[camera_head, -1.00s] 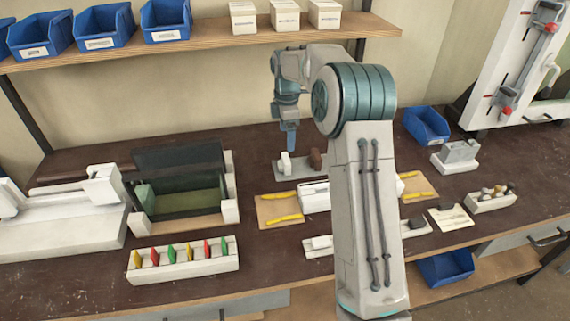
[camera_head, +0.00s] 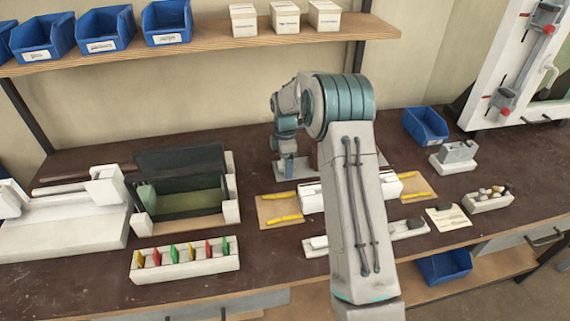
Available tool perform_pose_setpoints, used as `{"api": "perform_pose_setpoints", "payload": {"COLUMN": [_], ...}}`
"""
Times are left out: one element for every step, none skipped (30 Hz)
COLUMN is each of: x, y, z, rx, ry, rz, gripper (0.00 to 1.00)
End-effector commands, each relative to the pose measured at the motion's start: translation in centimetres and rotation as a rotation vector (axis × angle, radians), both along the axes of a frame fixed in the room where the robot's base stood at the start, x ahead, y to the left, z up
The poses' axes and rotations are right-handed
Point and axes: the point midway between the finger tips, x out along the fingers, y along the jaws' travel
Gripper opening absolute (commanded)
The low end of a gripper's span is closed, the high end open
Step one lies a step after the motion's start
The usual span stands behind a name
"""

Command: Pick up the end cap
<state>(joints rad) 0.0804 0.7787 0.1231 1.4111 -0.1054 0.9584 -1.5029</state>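My gripper (camera_head: 287,172) points down at the grey plate (camera_head: 304,170) toward the back middle of the bench, behind the white block between the yellow-striped pads. A small white upright piece stood at the left of this plate in the earlier picture; my gripper now covers that spot. I cannot tell for sure whether this piece is the end cap. A brown block (camera_head: 316,157) on the plate's right is mostly hidden by my arm. The fingers are too small and covered to show whether they are open or shut on anything.
The white fixture (camera_head: 311,199) sits between tan pads with yellow strips (camera_head: 285,219). A white rack of coloured pieces (camera_head: 185,266) is at the front left, a dark green-lined box (camera_head: 187,202) behind it. A blue bin (camera_head: 425,126) stands back right.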

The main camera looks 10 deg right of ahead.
Motion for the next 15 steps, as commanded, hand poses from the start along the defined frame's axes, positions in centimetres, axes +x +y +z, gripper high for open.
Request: {"api": "perform_pose_setpoints", "payload": {"x": [0.0, 0.0, 0.0, 0.01, 0.0, 0.01, 0.0, 0.0, 0.0, 0.01, 0.01, 0.01, 0.01, 0.01, 0.01], "y": [-0.01, -0.01, -0.01, -0.01, -0.01, -0.02, -0.01, -0.02, -0.02, -0.02, -0.02, -0.02, -0.02, -0.02, -0.02], "z": [0.01, 0.01, 0.02, 0.03, 0.03, 0.03, 0.04, 0.04, 0.04, 0.05, 0.06, 0.06, 0.06, 0.06, 0.08], "rx": [0.0, 0.0, 0.0, 0.0, 0.0, 0.0, 0.0, 0.0, 0.0, 0.0, 0.0, 0.0, 0.0, 0.0, 0.0], "ry": [0.0, 0.0, 0.0, 0.0, 0.0, 0.0, 0.0, 0.0, 0.0, 0.0, 0.0, 0.0, -0.001, 0.0, -0.001], "rz": [0.0, 0.0, 0.0, 0.0, 0.0, 0.0, 0.0, 0.0, 0.0, 0.0, 0.0, 0.0, 0.0, 0.0, 0.0], "gripper": [0.84, 0.84, 0.72, 0.64, 0.56, 0.45, 0.36, 0.36, 0.36, 0.36, 0.36, 0.36, 0.36, 0.36, 0.36]}}
